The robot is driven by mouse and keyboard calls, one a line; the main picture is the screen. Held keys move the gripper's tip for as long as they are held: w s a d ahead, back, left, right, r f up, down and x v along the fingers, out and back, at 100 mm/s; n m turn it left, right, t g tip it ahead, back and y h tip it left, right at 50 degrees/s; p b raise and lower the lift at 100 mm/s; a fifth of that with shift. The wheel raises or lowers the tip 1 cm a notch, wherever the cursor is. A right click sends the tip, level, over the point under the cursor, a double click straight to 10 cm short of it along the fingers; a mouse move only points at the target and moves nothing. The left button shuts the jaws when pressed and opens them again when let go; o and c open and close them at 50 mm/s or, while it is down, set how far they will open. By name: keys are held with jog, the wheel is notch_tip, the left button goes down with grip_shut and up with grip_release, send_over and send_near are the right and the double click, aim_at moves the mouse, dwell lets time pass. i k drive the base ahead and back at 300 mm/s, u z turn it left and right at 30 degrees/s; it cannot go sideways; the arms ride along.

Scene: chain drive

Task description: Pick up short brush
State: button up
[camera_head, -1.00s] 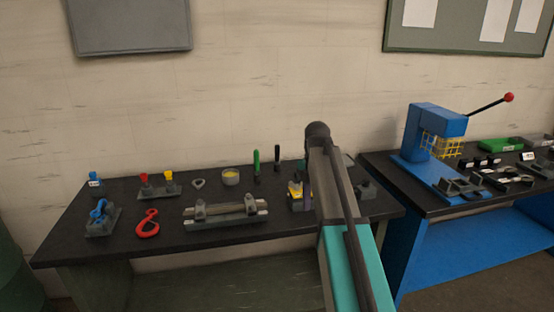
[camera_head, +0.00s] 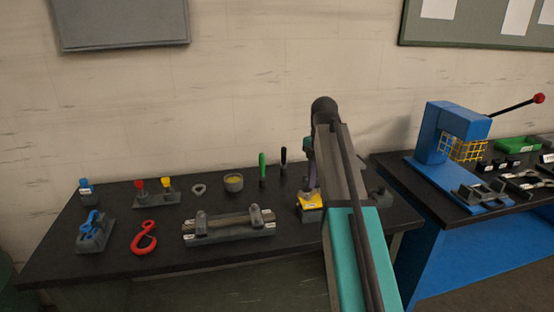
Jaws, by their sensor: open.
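Two slim upright handles stand at the back of the left bench, one green (camera_head: 262,168) and one black (camera_head: 283,161). They look like brush handles, but I cannot tell which, if either, is the short brush. My arm rises from the bottom of the view and bends at a dark joint. A narrow purple-grey part hanging beside it appears to be my gripper (camera_head: 311,184), over or just behind a yellow-topped grey block (camera_head: 310,205). The arm hides much of it. The fingers are too small to make out, and I see nothing held.
The dark bench (camera_head: 90,259) also bears a grey rail fixture (camera_head: 229,226), a red hook (camera_head: 144,238), a round pot (camera_head: 233,182), red and yellow knobs on a grey stand (camera_head: 153,196), and blue-topped parts at left. A blue press (camera_head: 450,130) stands on the right bench.

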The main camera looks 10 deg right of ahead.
aim_at(283, 171)
jog(key=i, duration=1.45)
jog(key=z, duration=0.05)
